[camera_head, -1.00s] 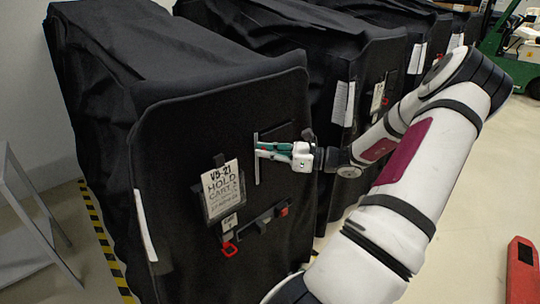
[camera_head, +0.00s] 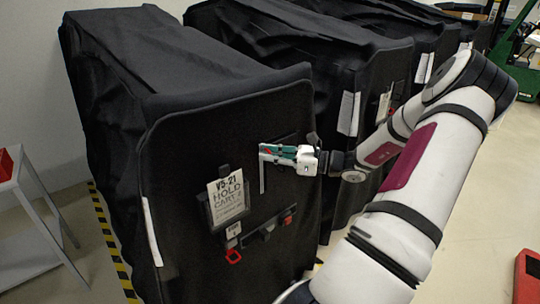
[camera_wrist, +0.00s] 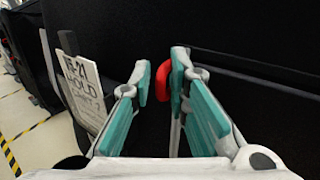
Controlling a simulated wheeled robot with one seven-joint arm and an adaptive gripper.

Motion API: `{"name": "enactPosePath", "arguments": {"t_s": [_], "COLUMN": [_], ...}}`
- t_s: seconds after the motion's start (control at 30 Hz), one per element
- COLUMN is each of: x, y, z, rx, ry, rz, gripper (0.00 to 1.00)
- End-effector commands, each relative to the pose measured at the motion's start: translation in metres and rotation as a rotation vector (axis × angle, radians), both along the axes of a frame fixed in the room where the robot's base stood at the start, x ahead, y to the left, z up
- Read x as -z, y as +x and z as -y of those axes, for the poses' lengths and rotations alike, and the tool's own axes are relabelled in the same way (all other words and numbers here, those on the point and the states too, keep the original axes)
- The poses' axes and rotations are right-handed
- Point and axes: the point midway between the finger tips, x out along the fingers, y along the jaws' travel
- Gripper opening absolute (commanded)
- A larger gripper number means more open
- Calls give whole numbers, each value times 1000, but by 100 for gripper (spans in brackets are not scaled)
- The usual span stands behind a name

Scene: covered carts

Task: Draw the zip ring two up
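A covered black cart (camera_head: 172,210) stands in front of me, with a thin upright grey strip (camera_head: 262,180) on its face. My gripper (camera_head: 266,153) is at the upper end of this strip; its teal-padded fingers are a little apart. In the wrist view my gripper (camera_wrist: 160,75) has a red ring (camera_wrist: 163,80) between its fingertips. The ring looks close to or against the right pad, with a gap to the left one. The head view does not show this ring clearly, and I cannot tell how it joins the cover.
A white HOLD placard (camera_head: 228,197) hangs left of my gripper, with another red ring (camera_head: 233,256) below it and a dark bar with a red end (camera_head: 288,219) beside that. A grey side table (camera_head: 30,205) stands at left. More covered carts stand at right.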

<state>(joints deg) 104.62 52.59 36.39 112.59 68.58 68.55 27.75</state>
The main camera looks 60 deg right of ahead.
Motion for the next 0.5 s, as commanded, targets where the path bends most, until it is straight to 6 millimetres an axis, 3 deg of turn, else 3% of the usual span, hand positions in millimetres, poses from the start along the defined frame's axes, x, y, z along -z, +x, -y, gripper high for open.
{"name": "enactPosePath", "arguments": {"t_s": [0.17, 0.5], "x": [0, 0], "y": [-14, -77], "z": [6, 30], "rx": [3, 4], "ry": [-3, -2], "rz": [-1, -2], "gripper": [16, 16]}}
